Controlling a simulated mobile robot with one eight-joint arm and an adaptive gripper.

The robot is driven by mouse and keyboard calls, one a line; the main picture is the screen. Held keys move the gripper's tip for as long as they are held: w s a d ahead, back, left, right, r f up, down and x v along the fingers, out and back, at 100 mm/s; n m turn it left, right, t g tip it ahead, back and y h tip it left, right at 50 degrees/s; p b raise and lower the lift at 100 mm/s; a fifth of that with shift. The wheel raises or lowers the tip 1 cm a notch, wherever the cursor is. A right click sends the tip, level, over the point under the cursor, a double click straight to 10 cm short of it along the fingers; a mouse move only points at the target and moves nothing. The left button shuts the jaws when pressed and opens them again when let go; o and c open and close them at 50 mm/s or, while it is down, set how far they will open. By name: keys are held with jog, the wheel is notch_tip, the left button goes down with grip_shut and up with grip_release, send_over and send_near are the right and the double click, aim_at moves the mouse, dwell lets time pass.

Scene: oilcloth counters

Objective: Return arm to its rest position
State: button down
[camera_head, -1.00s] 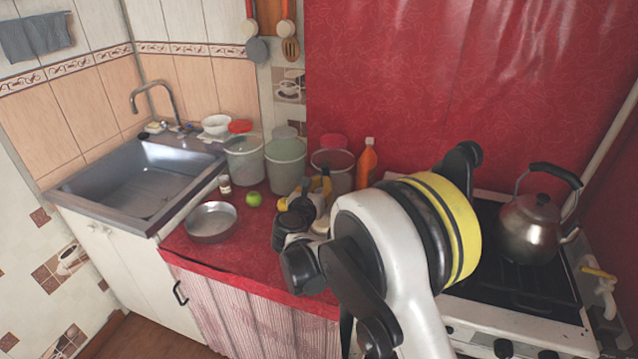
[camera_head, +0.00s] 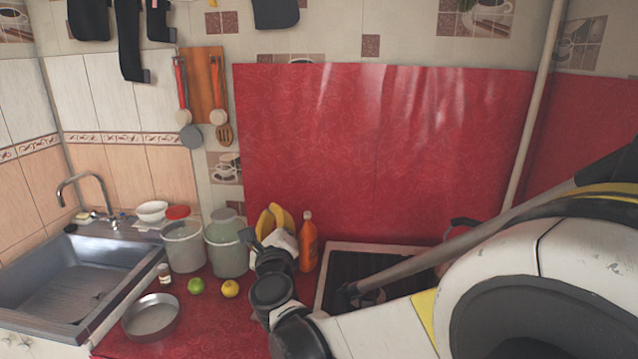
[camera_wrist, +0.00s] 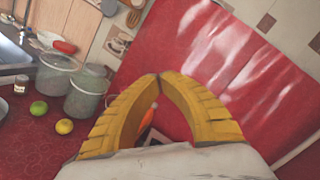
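My gripper (camera_head: 276,207) has yellow ribbed fingers and is raised over the back of the red counter, left of the orange bottle (camera_head: 307,245). In the wrist view the fingertips (camera_wrist: 159,76) meet in an arch and the gripper is shut with nothing held. A bit of the orange bottle (camera_wrist: 148,118) shows through the gap below the tips. My arm reaches in from the right side of the head view, bent, and covers much of the stove.
Two clear buckets (camera_head: 184,247) (camera_head: 227,252), a lime (camera_head: 196,286), a lemon (camera_head: 230,288), a small jar (camera_head: 164,273) and a metal pan (camera_head: 151,317) stand on the red counter (camera_head: 200,330). The sink (camera_head: 75,280) is at left. The stove (camera_head: 350,262) is at right, with the kettle mostly hidden.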

jog(key=s+d+r+n+g+y, duration=0.4)
jog(key=s+d+n, duration=0.6)
jog(key=n, duration=0.6)
jog(key=s+d+f+n+g+h, duration=0.3)
jog(key=s+d+f+n, duration=0.1)
jog(key=s+d+f, duration=0.4)
jog(key=s+d+f+n+g+h, duration=0.4)
jog(key=s+d+f, duration=0.4)
jog(key=s+d, duration=0.4)
jog(key=shift+s+d+n+g+h, duration=0.3)
jog(key=shift+d+n, duration=0.2)
jog(key=shift+d, duration=0.7)
